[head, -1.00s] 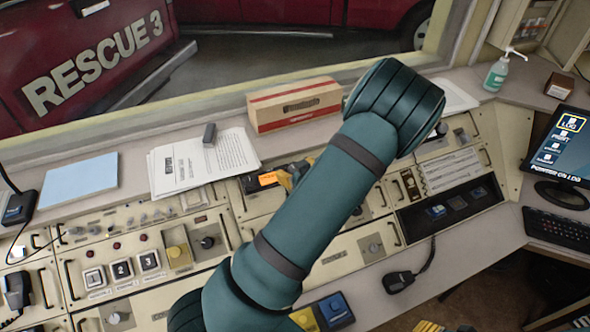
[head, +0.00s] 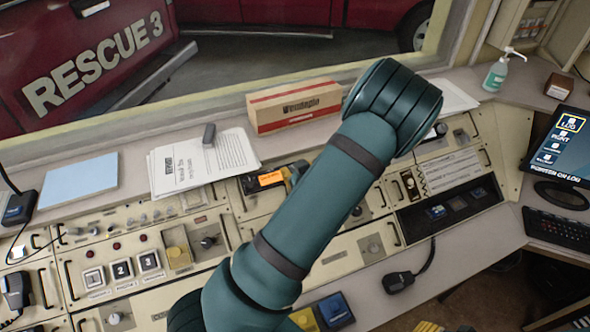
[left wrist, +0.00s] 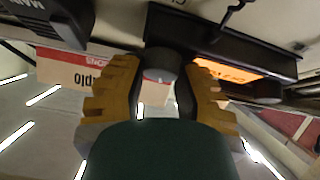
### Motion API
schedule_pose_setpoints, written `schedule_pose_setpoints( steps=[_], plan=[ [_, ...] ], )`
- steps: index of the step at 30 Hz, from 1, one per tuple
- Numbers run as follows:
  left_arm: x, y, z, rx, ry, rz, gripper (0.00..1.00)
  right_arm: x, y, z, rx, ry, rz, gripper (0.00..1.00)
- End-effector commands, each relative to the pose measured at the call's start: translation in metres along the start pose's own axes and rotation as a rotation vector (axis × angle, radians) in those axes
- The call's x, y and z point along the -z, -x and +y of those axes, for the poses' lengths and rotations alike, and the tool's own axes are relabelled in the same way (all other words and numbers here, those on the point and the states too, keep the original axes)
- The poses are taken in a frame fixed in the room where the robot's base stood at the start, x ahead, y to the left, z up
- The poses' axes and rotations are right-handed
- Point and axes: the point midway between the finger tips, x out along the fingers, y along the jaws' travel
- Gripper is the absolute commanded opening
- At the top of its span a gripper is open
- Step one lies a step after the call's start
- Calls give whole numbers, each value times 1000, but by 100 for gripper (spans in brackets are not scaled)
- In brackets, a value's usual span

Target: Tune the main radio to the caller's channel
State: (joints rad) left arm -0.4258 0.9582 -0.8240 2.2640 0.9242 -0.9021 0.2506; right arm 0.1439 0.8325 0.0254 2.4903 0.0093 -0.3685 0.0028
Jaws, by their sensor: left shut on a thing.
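The main radio (head: 250,184) is a dark unit with a lit orange display (head: 268,179), set in the console behind my left forearm. The display's text is too small to read. In the left wrist view the radio (left wrist: 222,52) and its orange display (left wrist: 228,69) are beside a round dark knob (left wrist: 162,66). My left gripper (left wrist: 160,82) has its yellow fingers shut on the sides of this knob. In the head view the left gripper (head: 293,174) is partly hidden by my arm. A small yellow piece at the bottom edge may be my right gripper (head: 428,326); its jaws are unclear.
Papers (head: 205,160) with a small dark block (head: 209,134) and a cardboard box (head: 294,106) lie on the ledge behind. Numbered buttons (head: 122,269) are at left. A hand microphone (head: 397,281) hangs at the front. A monitor (head: 562,145) stands at right.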

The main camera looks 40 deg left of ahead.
Motion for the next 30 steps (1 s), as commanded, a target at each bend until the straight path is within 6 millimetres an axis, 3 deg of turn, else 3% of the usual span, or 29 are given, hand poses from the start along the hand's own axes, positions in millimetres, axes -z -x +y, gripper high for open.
schedule_pose_setpoints(
  steps=[30],
  plan=[
    [2,-2,-2,-327,-477,-32,0,-1,-6,2,-1,0,0,47]
  ],
)
